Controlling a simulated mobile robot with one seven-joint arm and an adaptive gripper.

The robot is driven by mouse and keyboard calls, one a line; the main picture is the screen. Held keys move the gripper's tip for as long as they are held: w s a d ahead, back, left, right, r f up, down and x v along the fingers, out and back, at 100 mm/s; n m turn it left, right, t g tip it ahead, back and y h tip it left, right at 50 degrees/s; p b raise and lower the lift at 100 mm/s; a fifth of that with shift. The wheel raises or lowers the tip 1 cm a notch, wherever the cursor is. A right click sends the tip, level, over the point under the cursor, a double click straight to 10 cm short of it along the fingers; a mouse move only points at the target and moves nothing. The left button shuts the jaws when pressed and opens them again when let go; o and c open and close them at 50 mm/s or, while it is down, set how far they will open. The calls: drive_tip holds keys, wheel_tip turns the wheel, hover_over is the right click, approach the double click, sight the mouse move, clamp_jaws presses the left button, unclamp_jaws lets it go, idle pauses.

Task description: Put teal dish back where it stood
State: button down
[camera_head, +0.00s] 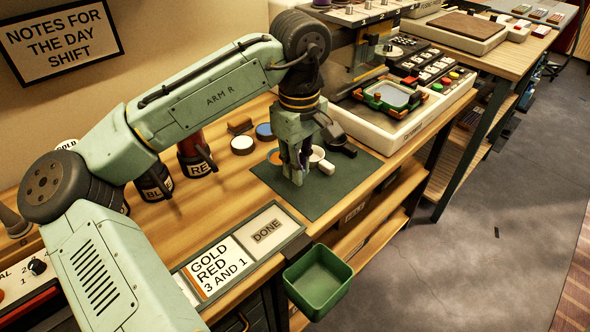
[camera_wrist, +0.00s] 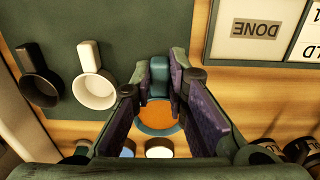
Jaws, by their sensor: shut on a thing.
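The teal dish (camera_wrist: 139,117) has a round rim, orange contents and a short teal handle. My gripper (camera_wrist: 160,84) is shut on that handle, with the purple pads on either side. In the head view my gripper (camera_head: 297,178) points down over the dark green mat (camera_head: 335,190), and the dish (camera_head: 270,158) shows partly behind the fingers. The dish looks level, near the mat's back edge. I cannot tell whether it touches the surface. A white dish (camera_wrist: 96,92) and a dark dish (camera_wrist: 38,88) with handles stand beside it on the mat.
Behind the mat are a white-topped pot (camera_head: 242,145), a blue-topped pot (camera_head: 265,132) and a brown block (camera_head: 239,124). Labelled dark bottles (camera_head: 196,160) stand to the left. A tray with cards (camera_head: 240,250) and a green bin (camera_head: 318,282) are in front. The mat's front part is clear.

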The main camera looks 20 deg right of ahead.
drive_tip(key=shift+w, duration=0.4)
drive_tip(key=f, duration=0.1)
drive_tip(key=f+p, duration=0.1)
drive_tip(key=f, duration=0.1)
drive_tip(key=shift+w+a, duration=0.1)
drive_tip(key=shift+w, duration=0.25)
drive_tip(key=shift+f, duration=0.35)
drive_tip(key=shift+f, duration=0.15)
drive_tip(key=c, duration=1.6)
unclamp_jaws()
wheel_tip(320, 180, up, 12)
drive_tip(key=shift+r+b, duration=0.2)
drive_tip(key=shift+b, duration=0.15)
